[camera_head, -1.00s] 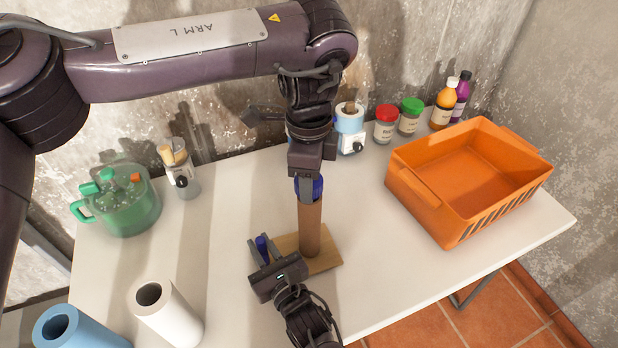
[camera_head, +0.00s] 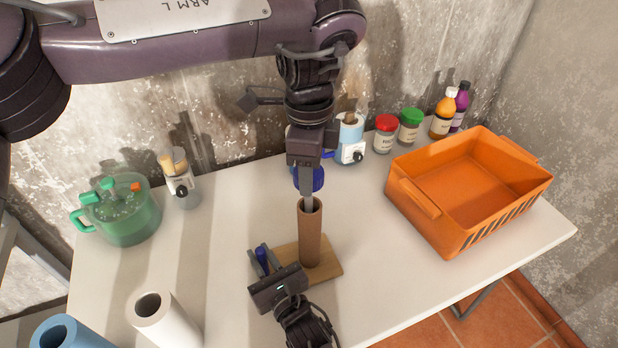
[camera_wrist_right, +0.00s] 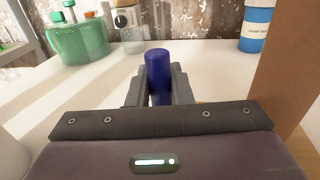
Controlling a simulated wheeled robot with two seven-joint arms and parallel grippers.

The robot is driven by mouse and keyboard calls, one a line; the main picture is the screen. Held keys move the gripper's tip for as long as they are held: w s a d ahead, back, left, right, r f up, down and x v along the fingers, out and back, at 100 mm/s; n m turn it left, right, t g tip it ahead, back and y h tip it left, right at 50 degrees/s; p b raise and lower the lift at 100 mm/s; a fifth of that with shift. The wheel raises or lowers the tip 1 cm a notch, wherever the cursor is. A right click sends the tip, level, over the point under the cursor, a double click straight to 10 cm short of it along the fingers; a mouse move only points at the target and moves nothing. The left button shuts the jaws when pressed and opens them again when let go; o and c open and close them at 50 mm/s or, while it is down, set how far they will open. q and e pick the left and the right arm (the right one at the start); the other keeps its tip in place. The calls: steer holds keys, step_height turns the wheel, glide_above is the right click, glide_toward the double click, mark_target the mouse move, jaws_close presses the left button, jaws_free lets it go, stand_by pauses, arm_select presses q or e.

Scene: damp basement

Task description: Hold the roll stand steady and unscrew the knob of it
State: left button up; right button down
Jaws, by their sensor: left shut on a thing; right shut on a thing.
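The roll stand has a wooden base (camera_head: 330,268) on the white table, with a brown cardboard tube (camera_head: 311,237) upright on it; the tube also fills the right edge of the right wrist view (camera_wrist_right: 288,65). My left gripper (camera_head: 308,190) is shut on the dark blue knob (camera_head: 318,179), just above the tube. The tube's open top shows beneath the knob; a grey finger covers part of both. My right gripper (camera_head: 262,262) is shut on an upright blue peg (camera_wrist_right: 158,75) beside the tube. The peg's foot is hidden.
An orange crate (camera_head: 408,205) stands right. Jars (camera_head: 385,135), bottles (camera_head: 443,115) and a blue-white roll holder (camera_head: 350,135) line the back.

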steer(key=c, duration=1.2)
jaws_free()
